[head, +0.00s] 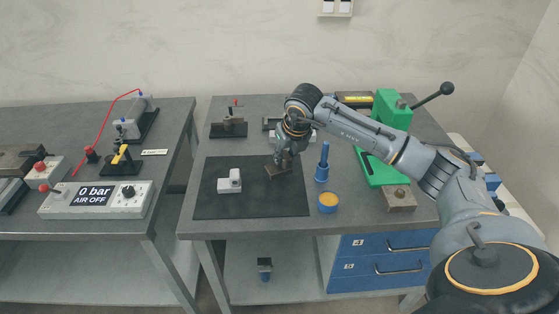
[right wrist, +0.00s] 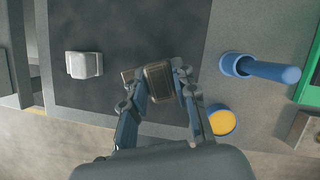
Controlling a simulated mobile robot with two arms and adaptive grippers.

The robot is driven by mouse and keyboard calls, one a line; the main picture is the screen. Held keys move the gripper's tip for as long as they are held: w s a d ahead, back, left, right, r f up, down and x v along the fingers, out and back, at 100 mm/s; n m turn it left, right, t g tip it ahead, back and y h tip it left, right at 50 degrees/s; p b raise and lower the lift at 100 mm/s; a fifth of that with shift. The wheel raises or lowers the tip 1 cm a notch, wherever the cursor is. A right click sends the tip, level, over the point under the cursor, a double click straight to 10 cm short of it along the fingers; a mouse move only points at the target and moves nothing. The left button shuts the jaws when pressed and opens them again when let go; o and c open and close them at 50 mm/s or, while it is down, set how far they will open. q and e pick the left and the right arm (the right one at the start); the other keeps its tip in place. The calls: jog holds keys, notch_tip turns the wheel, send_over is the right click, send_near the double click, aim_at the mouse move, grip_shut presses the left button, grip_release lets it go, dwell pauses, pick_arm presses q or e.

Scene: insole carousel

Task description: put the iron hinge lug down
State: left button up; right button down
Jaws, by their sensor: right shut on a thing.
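The iron hinge lug (head: 279,170) is a dark brown metal piece with a flat base, low over the right part of the black mat (head: 210,203). My right gripper (head: 287,158) points down and is shut on it from above. In the right wrist view the lug (right wrist: 158,81) sits between the two fingers (right wrist: 163,88), its flat end poking out to the left. I cannot tell whether its base touches the mat. My left gripper is in neither view.
A white block (head: 230,182) stands on the mat to the left of the lug. A blue upright tool (head: 322,165) and a blue pot with a yellow top (head: 328,202) stand right of the mat. A green press (head: 385,150) is farther right. The mat's front is clear.

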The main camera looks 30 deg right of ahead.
aim_at(281, 166)
jog(key=shift+w+d+f, duration=0.15)
jog(key=shift+w+f, duration=0.8)
jog(key=shift+f, duration=0.1)
jog(key=p+x, duration=0.2)
jog(key=shift+s+f, duration=0.1)
jog(key=shift+f, duration=0.75)
jog(key=shift+f, duration=0.15)
jog(key=c, duration=1.1)
grip_release()
jog(key=shift+o, duration=0.2)
jog(key=shift+s, duration=0.1)
